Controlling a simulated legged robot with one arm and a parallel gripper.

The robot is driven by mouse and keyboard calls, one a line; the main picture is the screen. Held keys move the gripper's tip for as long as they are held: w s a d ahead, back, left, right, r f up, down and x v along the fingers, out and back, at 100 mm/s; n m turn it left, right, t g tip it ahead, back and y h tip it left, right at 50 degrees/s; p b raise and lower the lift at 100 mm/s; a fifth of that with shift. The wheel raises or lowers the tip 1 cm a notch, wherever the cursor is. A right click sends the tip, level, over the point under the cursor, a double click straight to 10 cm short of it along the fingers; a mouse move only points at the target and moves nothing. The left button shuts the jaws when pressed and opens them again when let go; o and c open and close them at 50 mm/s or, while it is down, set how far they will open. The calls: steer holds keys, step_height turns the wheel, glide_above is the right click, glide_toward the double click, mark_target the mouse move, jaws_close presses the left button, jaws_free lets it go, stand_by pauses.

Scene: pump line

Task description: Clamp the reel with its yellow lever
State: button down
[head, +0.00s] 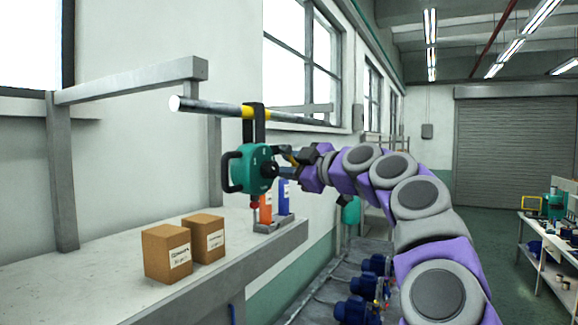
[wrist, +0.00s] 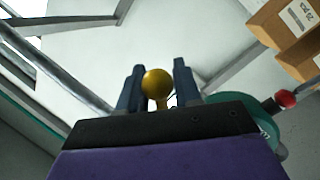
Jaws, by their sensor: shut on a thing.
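My gripper (head: 287,157) is at the reel's right side. In the wrist view, the yellow lever's round knob (wrist: 157,83) sits between the two dark fingers of my gripper (wrist: 155,72), which is shut on it. Part of the reel (wrist: 267,128) shows at lower right there, with its red end (wrist: 286,98). The lever's angle is hard to tell.
The rail (head: 205,106) runs above a grey bench (head: 110,280). Two cardboard boxes (head: 167,253) stand on it. Orange and blue bottles (head: 284,197) stand in a grey holder below the reel.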

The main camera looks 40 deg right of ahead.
steer(key=shift+s+a+f+m+g, duration=0.15)
steer(key=shift+a+f+m+g, duration=0.2)
steer(key=shift+m, duration=0.6)
steer(key=shift+s+a+f+m+g, duration=0.2)
steer(key=shift+a+m+g, duration=0.15)
steer(key=shift+m, duration=0.6)
steer(key=c, duration=0.9)
jaws_free()
steer(key=shift+o, duration=0.2)
